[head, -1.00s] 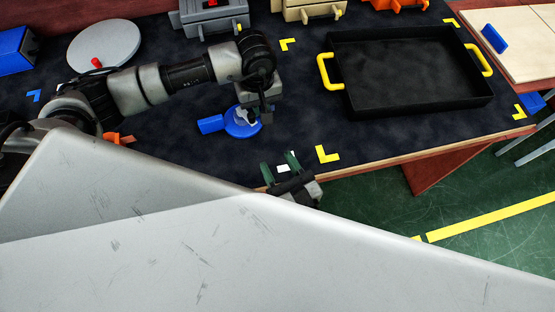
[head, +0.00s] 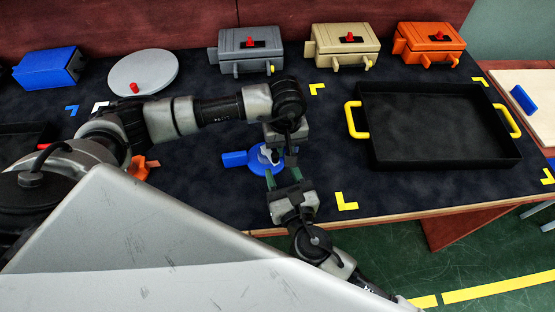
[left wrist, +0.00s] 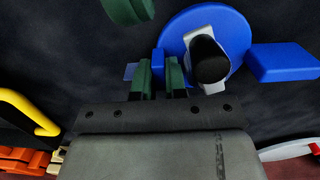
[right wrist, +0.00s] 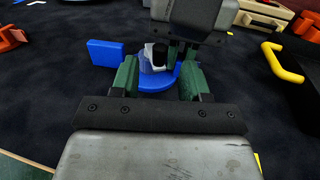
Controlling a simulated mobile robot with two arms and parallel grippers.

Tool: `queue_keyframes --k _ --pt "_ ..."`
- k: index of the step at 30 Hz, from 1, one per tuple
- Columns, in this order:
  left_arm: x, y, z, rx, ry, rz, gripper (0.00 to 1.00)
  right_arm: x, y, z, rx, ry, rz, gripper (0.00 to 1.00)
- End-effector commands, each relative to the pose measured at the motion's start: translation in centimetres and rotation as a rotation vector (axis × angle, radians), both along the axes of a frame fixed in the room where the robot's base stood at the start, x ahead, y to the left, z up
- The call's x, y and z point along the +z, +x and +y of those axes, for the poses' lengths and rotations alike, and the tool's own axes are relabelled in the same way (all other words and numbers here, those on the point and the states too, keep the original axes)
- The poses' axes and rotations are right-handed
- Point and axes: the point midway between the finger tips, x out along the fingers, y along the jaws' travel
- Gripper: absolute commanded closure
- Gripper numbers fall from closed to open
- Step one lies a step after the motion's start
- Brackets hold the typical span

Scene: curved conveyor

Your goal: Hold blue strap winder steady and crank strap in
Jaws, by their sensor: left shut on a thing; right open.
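The blue strap winder (head: 258,166) lies on the dark mat near the front edge. The left wrist view shows its round blue body (left wrist: 232,30), a pale crank with a black knob (left wrist: 209,60) and a blue block (left wrist: 284,62) at one side. My left gripper (left wrist: 160,80) is shut on a small blue part at the winder's edge; the fingers hide much of it. My right gripper (right wrist: 158,84) is open, its green fingers apart in front of the winder's near side. The winder's round body shows between and beyond them. I cannot tell whether they touch it.
A black tray with yellow handles (head: 437,126) stands to the right. Grey (head: 250,49), tan (head: 345,45) and orange (head: 429,44) boxes line the back. A grey disc (head: 143,72) and a blue box (head: 48,68) are back left. An orange piece (head: 141,168) lies left.

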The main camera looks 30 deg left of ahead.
Motion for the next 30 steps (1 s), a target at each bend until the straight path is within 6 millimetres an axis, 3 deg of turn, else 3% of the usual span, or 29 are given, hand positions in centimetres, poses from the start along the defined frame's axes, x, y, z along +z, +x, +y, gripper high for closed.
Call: queue_keyframes --k 7,18,27,30 --pt "0.0 0.0 0.0 0.000 0.000 0.000 1.00 0.1 2.3 2.1 -0.001 0.001 -0.001 0.55" --pt "0.0 0.0 0.0 0.000 0.000 0.000 1.00 0.0 2.6 2.5 0.000 0.001 0.001 0.55" --pt "0.0 0.0 0.0 0.000 0.000 0.000 1.00 0.0 2.6 2.5 0.000 0.001 0.001 1.00" --pt "0.0 0.0 0.0 0.000 0.000 0.000 1.00 0.0 2.7 2.4 0.005 0.000 0.000 1.00"
